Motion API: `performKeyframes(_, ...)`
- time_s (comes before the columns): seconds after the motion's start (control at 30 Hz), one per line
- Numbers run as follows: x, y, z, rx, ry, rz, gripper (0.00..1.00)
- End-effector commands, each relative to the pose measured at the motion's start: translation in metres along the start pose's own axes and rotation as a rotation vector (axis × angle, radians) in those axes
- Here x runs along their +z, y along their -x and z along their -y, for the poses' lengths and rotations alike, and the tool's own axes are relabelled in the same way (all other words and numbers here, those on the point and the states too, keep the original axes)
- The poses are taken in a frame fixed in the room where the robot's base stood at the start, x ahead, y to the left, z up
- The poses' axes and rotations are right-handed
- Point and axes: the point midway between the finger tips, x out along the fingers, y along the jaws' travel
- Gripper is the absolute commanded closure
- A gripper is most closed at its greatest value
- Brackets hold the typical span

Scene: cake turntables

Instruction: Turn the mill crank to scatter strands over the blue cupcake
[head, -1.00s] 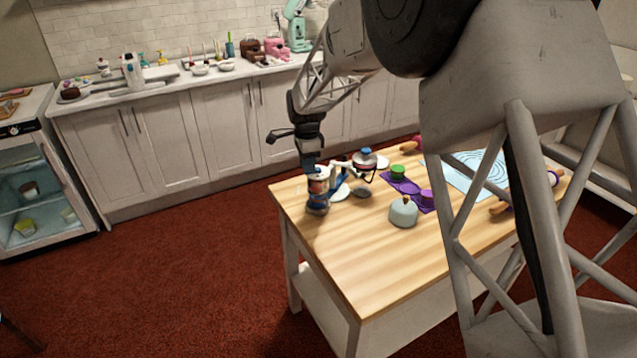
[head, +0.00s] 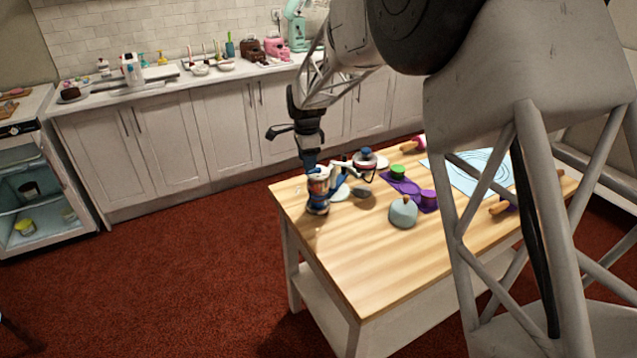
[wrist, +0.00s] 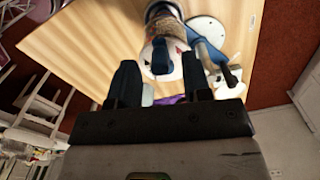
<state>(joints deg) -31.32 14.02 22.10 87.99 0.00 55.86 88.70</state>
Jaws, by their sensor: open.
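A small upright device (head: 318,192) with a blue base and a white and orange body stands near the table's left corner; I take it for the mill. My gripper (head: 311,164) points down just above it. In the wrist view my gripper (wrist: 160,72) is open, its two dark fingers apart. A blue part with white sides (wrist: 161,56) shows between and beyond the fingertips; contact cannot be told. A brownish, speckled body lies behind it. The crank is not clearly distinguishable. I cannot pick out the blue cupcake with certainty.
Close right of the device are a white arm-like piece (head: 344,168) and a blue-topped item (head: 366,155). Farther right are a purple mat (head: 408,186) with green and purple items, and a pale blue dome (head: 403,212). The table's front (head: 365,265) is clear.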

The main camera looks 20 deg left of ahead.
Motion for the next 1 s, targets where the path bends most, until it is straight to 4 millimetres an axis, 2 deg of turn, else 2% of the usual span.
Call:
performKeyframes(0.7,0.0,0.051,0.0,0.0,0.0,0.0,0.55)
performKeyframes(1.0,0.0,0.057,0.0,0.0,0.0,0.0,0.55)
